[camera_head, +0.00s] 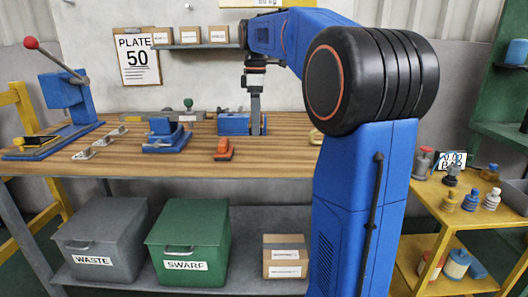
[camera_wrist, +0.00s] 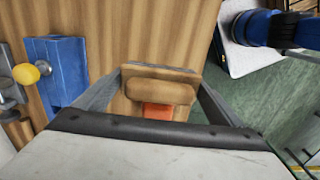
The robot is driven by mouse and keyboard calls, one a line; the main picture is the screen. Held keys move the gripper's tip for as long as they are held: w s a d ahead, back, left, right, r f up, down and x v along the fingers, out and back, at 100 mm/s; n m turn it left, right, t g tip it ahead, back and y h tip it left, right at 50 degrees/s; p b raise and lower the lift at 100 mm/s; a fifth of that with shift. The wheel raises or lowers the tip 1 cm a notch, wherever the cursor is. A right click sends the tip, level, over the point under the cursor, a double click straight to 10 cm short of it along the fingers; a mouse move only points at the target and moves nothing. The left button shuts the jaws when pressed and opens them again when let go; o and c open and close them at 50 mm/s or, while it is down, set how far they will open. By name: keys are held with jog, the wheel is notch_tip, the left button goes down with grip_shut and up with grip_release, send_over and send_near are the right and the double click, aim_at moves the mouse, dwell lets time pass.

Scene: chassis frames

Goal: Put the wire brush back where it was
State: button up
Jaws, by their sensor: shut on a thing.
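My gripper (camera_head: 256,128) points straight down over the back middle of the workbench, beside a blue block-like fixture (camera_head: 233,124). In the wrist view its two grey fingers are shut on the wire brush (camera_wrist: 160,90), which shows as a tan wooden piece with a rounded grip and an orange patch below. Its bristles do not show. In the head view I cannot make the brush out at the fingers. Whether it touches the bench is not clear.
The wooden workbench (camera_head: 120,165) holds an orange tool (camera_head: 224,150), a blue clamp-like fixture (camera_head: 165,135), small metal pieces and a blue lever press (camera_head: 65,95) at left. A blue block with a yellow knob (camera_wrist: 25,74) shows left in the wrist view. The front bench strip is mostly clear.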

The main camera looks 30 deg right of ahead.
aim_at(257, 154)
jog(key=shift+f, duration=4.3)
jog(key=shift+f, duration=0.1)
jog(key=o, duration=0.7)
jog(key=shift+o, duration=0.5)
notch_tip(257, 154, up, 12)
jog(key=shift+r, duration=0.1)
jog(key=s+a+f+m+t, duration=0.1)
jog(key=s+a+f+m, duration=0.2)
jog(key=s+a+f, duration=0.2)
jog(key=s+a+f+m+t, duration=0.2)
jog(key=s+a+f+m, duration=0.2)
jog(key=s+f, duration=0.7)
jog(key=s+a+f+m+t, duration=0.1)
jog(key=s+a+f+m, duration=0.3)
jog(key=s+f, duration=0.5)
jog(key=s+a, duration=0.2)
jog(key=s, duration=0.3)
jog(key=shift+s+a+t, duration=0.15)
jog(key=shift+a+t, duration=0.25)
